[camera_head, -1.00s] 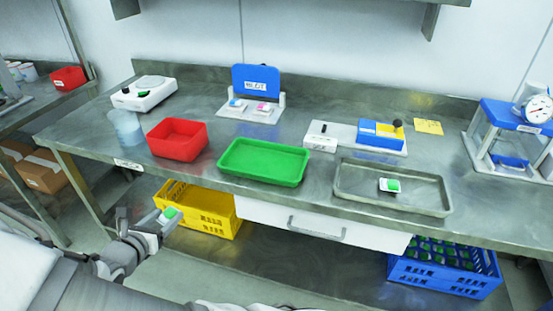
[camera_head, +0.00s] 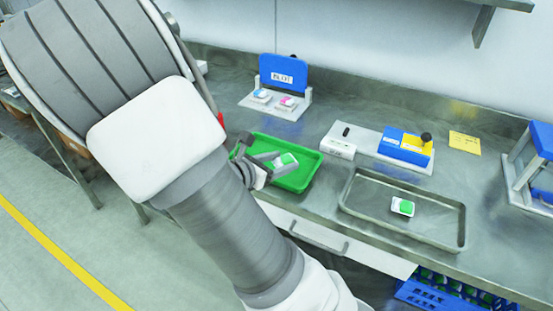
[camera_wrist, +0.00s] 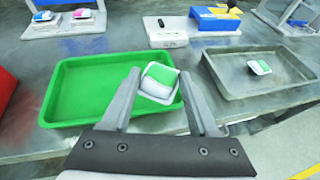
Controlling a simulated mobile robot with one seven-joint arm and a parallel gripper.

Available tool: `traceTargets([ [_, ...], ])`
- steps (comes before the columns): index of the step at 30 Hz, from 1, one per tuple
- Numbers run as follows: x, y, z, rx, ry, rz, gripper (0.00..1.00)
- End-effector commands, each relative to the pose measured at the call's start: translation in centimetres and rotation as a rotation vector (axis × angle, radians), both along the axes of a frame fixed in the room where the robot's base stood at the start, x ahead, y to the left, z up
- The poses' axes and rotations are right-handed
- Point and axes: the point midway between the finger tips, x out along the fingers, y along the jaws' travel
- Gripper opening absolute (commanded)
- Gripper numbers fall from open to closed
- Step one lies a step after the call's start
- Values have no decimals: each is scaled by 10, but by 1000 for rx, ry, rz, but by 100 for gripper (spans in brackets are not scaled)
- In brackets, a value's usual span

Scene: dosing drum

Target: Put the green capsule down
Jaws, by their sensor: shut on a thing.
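My gripper (camera_wrist: 166,100) is shut on a white and green capsule (camera_wrist: 159,81), which sits tilted between the fingertips. In the wrist view the capsule overlaps the right part of the green tray (camera_wrist: 60,95). In the head view the held capsule (camera_head: 285,161) shows over the green tray (camera_head: 303,181), whose left part is hidden by my arm. I cannot tell how high it is above the tray. The visible part of the green tray is empty. Another white and green capsule (camera_head: 403,206) lies in the grey metal tray (camera_head: 452,236).
A blue stand (camera_head: 283,76) with small white, blue and pink pieces stands at the back. A small white box (camera_head: 338,148) and a blue and yellow device (camera_head: 405,145) stand behind the metal tray. A red bin (camera_wrist: 5,88) is left of the green tray.

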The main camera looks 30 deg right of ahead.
Motion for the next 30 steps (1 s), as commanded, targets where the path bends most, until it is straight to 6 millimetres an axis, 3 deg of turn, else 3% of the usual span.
traceTargets([
  [3,-29,-29,18,7,2,-86,9],
  [6,-44,-41,25,8,4,-127,9],
  [10,-44,-47,22,8,7,-147,9],
  [24,41,-49,-30,6,8,-145,9],
  [30,64,-49,-43,9,7,-146,9],
])
